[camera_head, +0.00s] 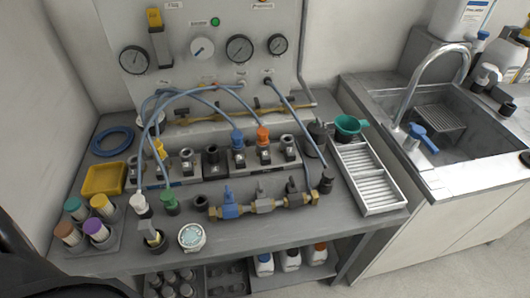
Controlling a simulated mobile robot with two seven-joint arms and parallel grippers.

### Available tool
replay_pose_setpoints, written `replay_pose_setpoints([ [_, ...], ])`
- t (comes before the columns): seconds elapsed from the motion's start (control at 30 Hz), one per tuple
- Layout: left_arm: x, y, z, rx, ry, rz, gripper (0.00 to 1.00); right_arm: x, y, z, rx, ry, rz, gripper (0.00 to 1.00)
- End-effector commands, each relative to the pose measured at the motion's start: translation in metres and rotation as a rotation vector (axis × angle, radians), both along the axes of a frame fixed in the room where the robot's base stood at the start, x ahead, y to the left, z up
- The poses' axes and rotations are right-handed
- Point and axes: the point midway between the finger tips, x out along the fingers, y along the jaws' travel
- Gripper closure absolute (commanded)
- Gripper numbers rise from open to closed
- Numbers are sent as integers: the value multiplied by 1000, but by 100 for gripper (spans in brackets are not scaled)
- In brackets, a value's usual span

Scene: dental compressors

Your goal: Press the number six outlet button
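A row of several grey outlets runs along the bench, on a left outlet block (176,176) and a right outlet block (268,158). Some outlets hold coloured plugs, among them a blue plug (237,136) and an orange plug (263,135) with blue hoses attached. A bare outlet (290,147) stands at the right end. Small light marks show on the fronts of the outlets, but the numbers are too small to read, so I cannot tell which button is number six. Neither gripper is in view; only a dark part of mine shows at the lower left.
A gauge panel (185,85) stands behind the outlets. In front are a valve pipe (263,205), a round gauge (191,236) and loose fittings. Coloured-cap bottles and a yellow tray (104,179) are left. A slotted tray (367,182) and sink (437,120) are right.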

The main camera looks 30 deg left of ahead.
Motion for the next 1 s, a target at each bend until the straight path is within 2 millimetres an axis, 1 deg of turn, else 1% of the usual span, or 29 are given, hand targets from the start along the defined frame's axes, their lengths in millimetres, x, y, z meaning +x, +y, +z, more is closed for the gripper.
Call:
replay_pose_setpoints([
  [0.03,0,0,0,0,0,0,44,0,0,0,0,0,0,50],
  [0.07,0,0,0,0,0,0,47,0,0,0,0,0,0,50],
  [0.53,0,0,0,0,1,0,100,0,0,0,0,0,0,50],
  [1.0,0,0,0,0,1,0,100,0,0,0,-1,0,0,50],
])
